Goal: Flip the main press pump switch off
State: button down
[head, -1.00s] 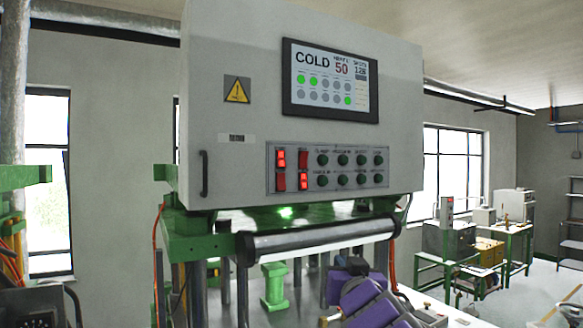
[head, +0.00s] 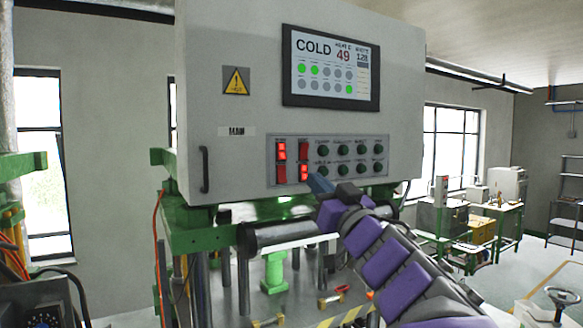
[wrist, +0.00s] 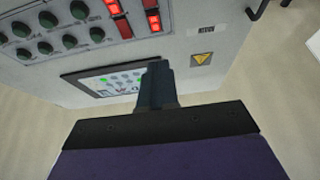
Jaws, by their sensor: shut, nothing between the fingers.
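The switch panel (head: 332,160) is on the front of a grey control cabinet. At its left are red rocker switches in two columns. The upper left one (head: 281,150) and lower right one (head: 304,173) glow; the lower left (head: 281,175) and upper right (head: 304,149) are dark. Their labels are too small to read, so I cannot tell which is the main press pump switch. My gripper (head: 317,183) is shut and empty, its tip just right of and below the lower right rocker. Contact cannot be told. The wrist view shows the shut fingers (wrist: 155,78) and glowing red rockers (wrist: 152,18).
Dark green knobs (head: 343,164) fill the panel's right side, close to my fingers. A screen (head: 331,66) reading COLD is above, and a handle (head: 205,170) is at left. Below is the green press frame (head: 200,235) with a horizontal cylinder (head: 270,237).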

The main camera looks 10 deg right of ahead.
jog(key=p, duration=0.1)
send_near(276, 155)
notch_tip(276, 155, up, 4)
jog(key=w, duration=0.1)
jog(key=w+f, duration=0.1)
jog(key=w, duration=0.1)
jog(key=shift+w+a+f, duration=0.25)
jog(key=shift+w+a, duration=0.05)
jog(key=shift+a, duration=0.1)
jog(key=shift+w+a+f, duration=0.1)
jog(key=shift+w+a, duration=0.1)
jog(key=shift+w, duration=0.15)
jog(key=shift+a+f+b, duration=0.1)
jog(key=shift+b, duration=0.2)
